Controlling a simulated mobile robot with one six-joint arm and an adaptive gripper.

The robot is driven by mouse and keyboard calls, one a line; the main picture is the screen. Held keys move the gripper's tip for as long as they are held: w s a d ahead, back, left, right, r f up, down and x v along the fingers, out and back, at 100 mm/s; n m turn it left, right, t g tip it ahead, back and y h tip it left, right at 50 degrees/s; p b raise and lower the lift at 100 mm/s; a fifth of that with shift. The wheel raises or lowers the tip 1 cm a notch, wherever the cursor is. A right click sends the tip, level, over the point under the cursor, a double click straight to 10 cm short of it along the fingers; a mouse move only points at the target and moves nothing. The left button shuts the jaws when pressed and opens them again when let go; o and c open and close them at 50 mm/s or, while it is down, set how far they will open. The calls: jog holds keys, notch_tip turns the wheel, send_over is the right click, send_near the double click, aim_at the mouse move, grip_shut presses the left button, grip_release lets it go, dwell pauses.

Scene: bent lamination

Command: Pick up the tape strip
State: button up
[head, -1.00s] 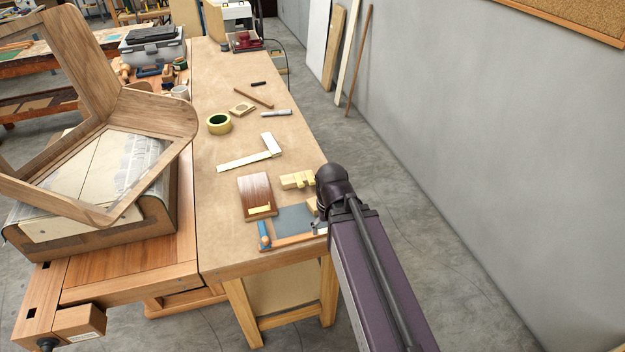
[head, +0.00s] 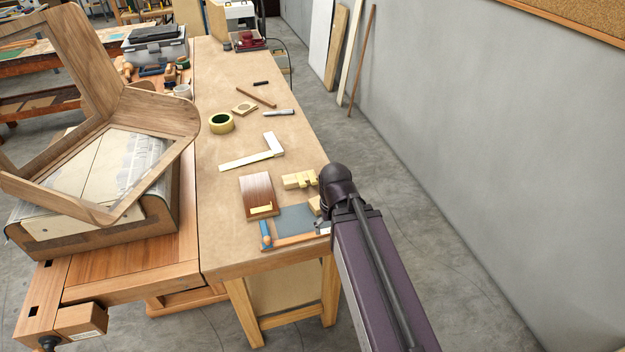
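A short pale yellow strip (head: 261,210), which looks like the tape strip, lies on the lower end of a dark brown wooden block (head: 257,190). The block lies on the near part of the tan-topped bench (head: 225,245). My dark purple arm comes in from the lower right, and its black rounded joint is beside the bench's right edge, to the right of the block. The fingers of my gripper are not visible, so its opening and hold cannot be seen. Nothing covers the strip.
A try square (head: 255,158) and a tape roll (head: 221,123) lie farther back. A bent wooden frame (head: 160,112) stands left.

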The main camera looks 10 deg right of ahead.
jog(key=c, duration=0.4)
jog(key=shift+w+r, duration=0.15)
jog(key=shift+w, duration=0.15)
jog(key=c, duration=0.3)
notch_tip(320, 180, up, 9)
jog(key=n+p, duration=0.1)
jog(key=p, duration=0.9)
send_over(315, 180)
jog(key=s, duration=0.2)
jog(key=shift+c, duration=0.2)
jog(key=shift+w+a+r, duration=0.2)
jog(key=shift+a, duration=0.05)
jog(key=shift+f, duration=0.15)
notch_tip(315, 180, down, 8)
jog(key=b, duration=0.9)
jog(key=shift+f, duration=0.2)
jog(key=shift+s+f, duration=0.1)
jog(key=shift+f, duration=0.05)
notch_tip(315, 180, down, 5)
jog(key=b, duration=0.5)
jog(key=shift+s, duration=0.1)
